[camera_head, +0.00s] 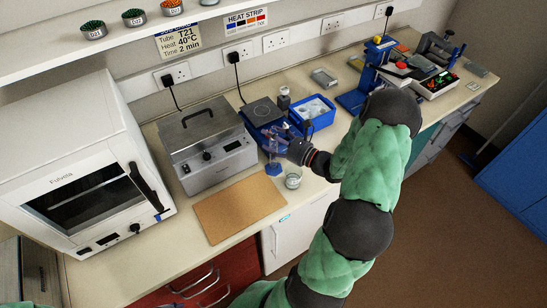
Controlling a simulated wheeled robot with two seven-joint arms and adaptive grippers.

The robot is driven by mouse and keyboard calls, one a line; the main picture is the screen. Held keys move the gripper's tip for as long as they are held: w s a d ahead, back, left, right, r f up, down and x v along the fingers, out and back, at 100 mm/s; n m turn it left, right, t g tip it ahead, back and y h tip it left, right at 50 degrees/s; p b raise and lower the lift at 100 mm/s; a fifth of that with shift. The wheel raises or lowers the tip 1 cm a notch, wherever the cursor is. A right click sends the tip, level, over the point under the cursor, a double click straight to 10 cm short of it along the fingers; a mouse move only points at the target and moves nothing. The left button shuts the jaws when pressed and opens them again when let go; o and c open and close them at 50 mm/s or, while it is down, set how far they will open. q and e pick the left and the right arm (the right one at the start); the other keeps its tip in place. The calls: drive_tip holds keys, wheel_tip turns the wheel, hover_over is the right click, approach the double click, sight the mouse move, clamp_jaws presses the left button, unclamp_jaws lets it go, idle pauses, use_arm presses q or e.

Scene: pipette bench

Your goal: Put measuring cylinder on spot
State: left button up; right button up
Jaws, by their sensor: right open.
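The measuring cylinder (273,168) appears as a clear upright tube on a blue foot, standing on the bench near its front edge. My right gripper (277,141) is open at the cylinder's upper part, its fingers reaching in from the right. The fingers overlap the tube in the picture, and I cannot tell whether they touch it. My left gripper is out of view. I cannot make out a clearly marked spot; a plain brown board (238,207) lies on the bench left of the cylinder.
A glass beaker (293,178) stands close to the right of the cylinder. A blue hotplate (262,111) and a blue tray (312,112) are behind. A grey lidded bath (205,145) and a white oven (80,175) stand left. A blue stand (352,101) is right.

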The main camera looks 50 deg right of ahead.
clamp_jaws()
idle(0.3)
